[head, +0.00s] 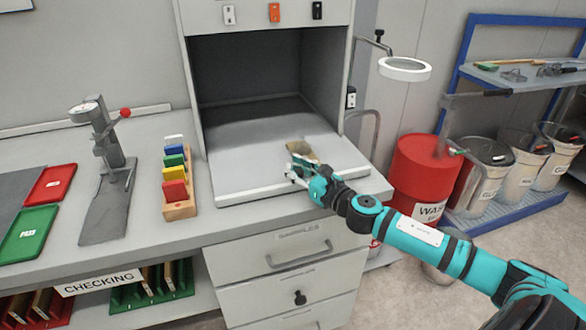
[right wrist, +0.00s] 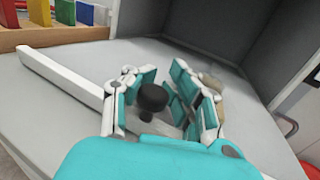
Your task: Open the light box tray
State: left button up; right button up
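The light box (head: 265,75) is a grey, open-fronted cabinet on the bench. Its pale tray (head: 240,168) lies at the floor of the opening, with a raised white front lip (head: 250,195). In the right wrist view the lip (right wrist: 65,78) runs diagonally on the left. My right gripper (head: 297,172) is at the right part of the tray front. In the wrist view its teal fingers are apart, with a black knob (right wrist: 152,98) between them; contact cannot be told. The knob is hidden in the head view. My left gripper is not in view.
A tan piece (head: 301,150) lies on the tray just beyond my right gripper. A wooden rack of coloured blocks (head: 177,185) stands left of the box. A ring lamp (head: 404,69) and red drum (head: 425,165) are on the right. Drawers (head: 290,255) are below.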

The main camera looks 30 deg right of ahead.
jog(key=o, duration=0.7)
jog(key=shift+s+d, duration=0.1)
jog(key=shift+d, duration=0.3)
jog(key=shift+c, duration=0.2)
jog(key=shift+s+a, duration=0.1)
jog(key=shift+a, duration=0.1)
jog(key=s+d, duration=0.2)
jog(key=s, duration=0.9)
jog(key=shift+s, duration=0.35)
